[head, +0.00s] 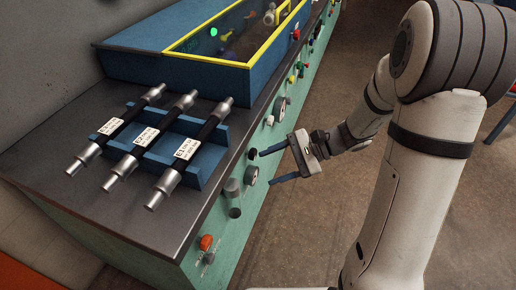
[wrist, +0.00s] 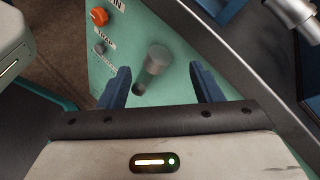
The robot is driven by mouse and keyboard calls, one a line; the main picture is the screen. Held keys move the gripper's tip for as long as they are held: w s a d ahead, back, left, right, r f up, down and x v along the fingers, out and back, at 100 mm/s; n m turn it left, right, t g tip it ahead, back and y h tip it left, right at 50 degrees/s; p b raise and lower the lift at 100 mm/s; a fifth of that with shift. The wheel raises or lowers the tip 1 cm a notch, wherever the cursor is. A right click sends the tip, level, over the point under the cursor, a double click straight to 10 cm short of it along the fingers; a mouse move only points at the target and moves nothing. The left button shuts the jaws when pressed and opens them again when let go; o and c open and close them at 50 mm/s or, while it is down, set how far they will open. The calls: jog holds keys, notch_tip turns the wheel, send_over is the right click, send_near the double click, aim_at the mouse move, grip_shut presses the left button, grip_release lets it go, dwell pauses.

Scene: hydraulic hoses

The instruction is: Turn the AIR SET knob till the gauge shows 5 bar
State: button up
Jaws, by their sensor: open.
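My gripper (head: 264,167) is open and empty, its two blue fingers pointing at the green panel front. In the wrist view my gripper (wrist: 159,72) shows its fingers spread, with a grey cylinder (wrist: 155,59) visible between them, apart from both. That cylinder (head: 232,189) also shows on the panel in the head view, with a dark round part (head: 235,212) below it. A round gauge (head: 252,174) sits beside it, near the fingers; its reading is too small to make out. A dark knob (head: 252,154) is by the upper finger. I cannot read an AIR SET label, so which knob it names is unclear.
An orange-red knob (head: 206,242) is low on the panel's near end. Several more fittings line the panel farther back. On the dark bench top (head: 62,186), a blue rack (head: 218,150) holds three labelled hoses. A yellow-edged blue box (head: 130,62) stands behind.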

aim_at(256, 154)
jog(key=w+d+f+m+t+y+b, duration=0.4)
jog(key=w+f+m+t, duration=0.35)
jog(key=w+f, duration=0.45)
jog(key=shift+m, duration=0.55)
jog(key=b+x, duration=0.1)
jog(key=x, duration=0.7)
jog(key=shift+s+a, duration=0.1)
jog(key=shift+a, duration=0.15)
jog(key=c, duration=0.9)
jog(key=shift+a, duration=0.15)
jog(key=shift+c, duration=0.5)
